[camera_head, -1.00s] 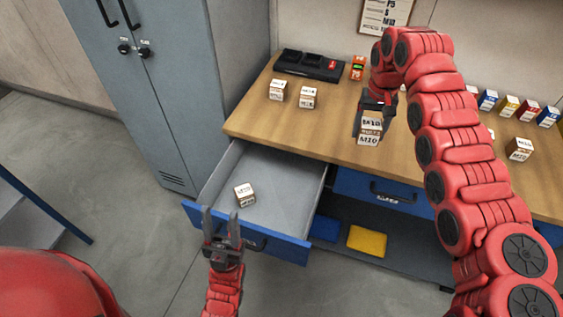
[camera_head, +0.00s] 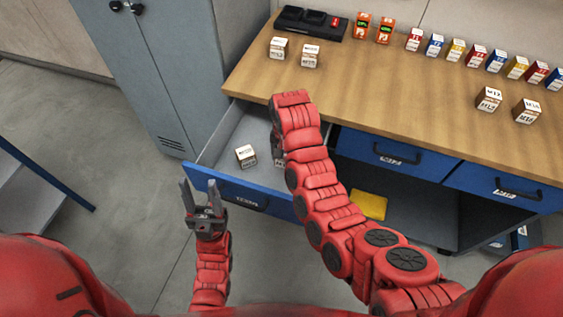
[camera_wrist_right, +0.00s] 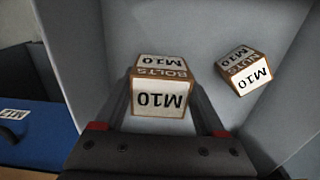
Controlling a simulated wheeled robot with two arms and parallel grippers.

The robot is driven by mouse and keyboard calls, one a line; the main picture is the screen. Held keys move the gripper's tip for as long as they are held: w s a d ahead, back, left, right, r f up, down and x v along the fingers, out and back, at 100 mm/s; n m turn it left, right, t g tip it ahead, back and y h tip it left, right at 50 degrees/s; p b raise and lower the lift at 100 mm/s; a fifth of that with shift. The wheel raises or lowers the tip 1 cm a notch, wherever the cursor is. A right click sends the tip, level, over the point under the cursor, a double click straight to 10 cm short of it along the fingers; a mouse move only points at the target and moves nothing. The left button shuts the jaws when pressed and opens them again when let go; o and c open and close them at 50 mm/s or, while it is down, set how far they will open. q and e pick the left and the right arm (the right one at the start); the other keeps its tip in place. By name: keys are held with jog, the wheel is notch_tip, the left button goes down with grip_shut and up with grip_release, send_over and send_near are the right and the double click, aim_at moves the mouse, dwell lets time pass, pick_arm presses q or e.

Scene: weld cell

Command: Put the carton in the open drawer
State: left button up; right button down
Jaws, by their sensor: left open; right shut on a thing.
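The white-and-brown carton (camera_wrist_right: 158,104), marked BOLTS M10, is held between the fingers of my right gripper (camera_wrist_right: 163,92) in the right wrist view. It is over the grey inside of the open drawer (camera_head: 226,138); whether it touches the floor I cannot tell. In the head view only a sliver of the carton (camera_head: 279,156) shows, as my right arm hides the rest and the gripper. Another carton (camera_head: 246,155), marked NUTS M10 in the right wrist view (camera_wrist_right: 243,72), lies in the drawer to its left in the head view. My left gripper (camera_head: 200,188) is open and empty just outside the drawer's blue front.
The wooden bench top (camera_head: 390,110) carries two cartons (camera_head: 294,51) near its left end and two (camera_head: 508,105) at the right. A row of coloured boxes (camera_head: 476,56) and a black tray (camera_head: 310,24) stand at the back. A grey cabinet (camera_head: 150,80) stands left of the drawer.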

jog(key=shift+f, duration=1.05)
jog(key=shift+f+p, duration=0.55)
jog(key=shift+f, duration=1.5)
jog(key=shift+f, duration=0.1)
jog(key=shift+f, duration=0.15)
grip_release()
